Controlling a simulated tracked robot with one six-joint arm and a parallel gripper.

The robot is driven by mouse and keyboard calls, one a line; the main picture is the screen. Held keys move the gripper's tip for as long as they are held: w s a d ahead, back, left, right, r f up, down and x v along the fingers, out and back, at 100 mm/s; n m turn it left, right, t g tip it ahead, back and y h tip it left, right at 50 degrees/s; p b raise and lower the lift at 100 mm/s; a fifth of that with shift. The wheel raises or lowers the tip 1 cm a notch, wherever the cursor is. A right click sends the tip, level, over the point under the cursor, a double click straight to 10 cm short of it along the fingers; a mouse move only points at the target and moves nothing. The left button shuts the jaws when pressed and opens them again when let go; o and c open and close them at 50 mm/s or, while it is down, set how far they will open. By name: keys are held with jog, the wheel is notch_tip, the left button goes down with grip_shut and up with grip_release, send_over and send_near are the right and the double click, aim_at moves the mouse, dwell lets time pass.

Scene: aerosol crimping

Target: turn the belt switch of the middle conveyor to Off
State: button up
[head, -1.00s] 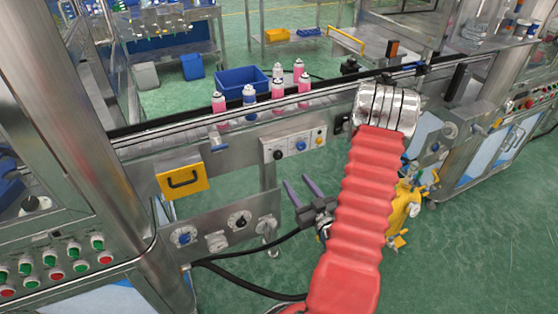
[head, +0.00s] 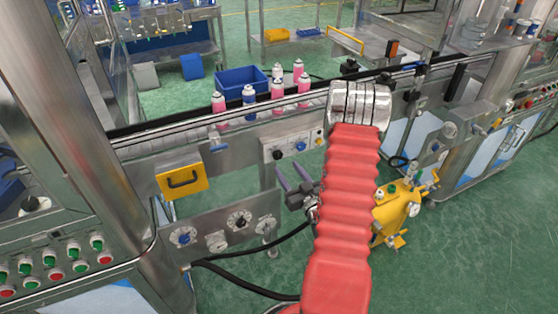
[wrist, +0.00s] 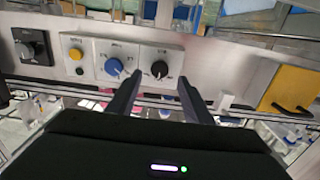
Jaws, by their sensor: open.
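A pale control plate (head: 291,150) is fixed to the front rail of the conveyor. It carries a black knob (head: 278,155), a blue knob (head: 300,146) and a yellow button (head: 319,140). The wrist view shows it inverted, with the black knob (wrist: 159,69), blue knob (wrist: 114,67) and yellow button (wrist: 75,53). The labels are too small to read, so I cannot tell which is the belt switch. My gripper (head: 289,175) is open and empty, below the plate in the head view. In the wrist view its fingertips (wrist: 158,77) flank the black knob's direction; contact is not visible.
Pink and blue cans (head: 249,95) stand on the conveyor. A yellow box with a black handle (head: 183,180) is left of the plate. A lower panel (head: 212,228) has more knobs. A black switch box (wrist: 32,46) lies left in the wrist view. A yellow machine (head: 395,210) stands right.

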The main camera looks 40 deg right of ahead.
aim_at(278, 157)
jog(key=x, duration=0.6)
jog(key=shift+w, duration=0.3)
jog(key=c, duration=1.1)
